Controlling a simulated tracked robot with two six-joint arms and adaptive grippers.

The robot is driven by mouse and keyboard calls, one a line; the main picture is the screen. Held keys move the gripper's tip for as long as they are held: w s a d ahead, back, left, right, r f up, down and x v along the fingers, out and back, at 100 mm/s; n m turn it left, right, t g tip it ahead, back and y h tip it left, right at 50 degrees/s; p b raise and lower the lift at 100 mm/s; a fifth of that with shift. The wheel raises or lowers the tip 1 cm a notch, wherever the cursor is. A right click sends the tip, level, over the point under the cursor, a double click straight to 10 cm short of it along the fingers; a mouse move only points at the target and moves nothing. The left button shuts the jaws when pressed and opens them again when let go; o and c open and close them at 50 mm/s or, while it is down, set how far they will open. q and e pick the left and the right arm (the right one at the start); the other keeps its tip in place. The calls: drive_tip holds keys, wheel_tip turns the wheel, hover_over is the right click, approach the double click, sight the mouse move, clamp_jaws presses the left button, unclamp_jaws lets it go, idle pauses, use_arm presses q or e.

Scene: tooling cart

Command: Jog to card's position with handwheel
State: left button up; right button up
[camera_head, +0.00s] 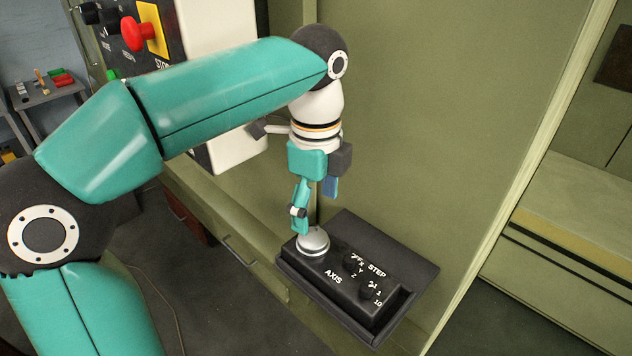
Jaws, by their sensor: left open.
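A black pendant box (345,281) with AXIS and STEP lettering lies on a dark shelf (407,252) against the green machine. A silver round handwheel (313,240) stands at its far left end. Two small black selector knobs (368,290) sit to the right of it. My left gripper (314,208) points down over the handwheel. It is open, with one teal finger close above or touching the wheel; I cannot tell which. No card with a position is legible. My right gripper does not show.
A control panel with a red stop button (138,33) on a yellow plate stands behind my left arm. A grey cart (48,93) with small coloured items is at the far left. Green machine panels close off the back and right.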

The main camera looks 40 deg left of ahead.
use_arm(q)
drive_tip(key=shift+r, duration=2.4)
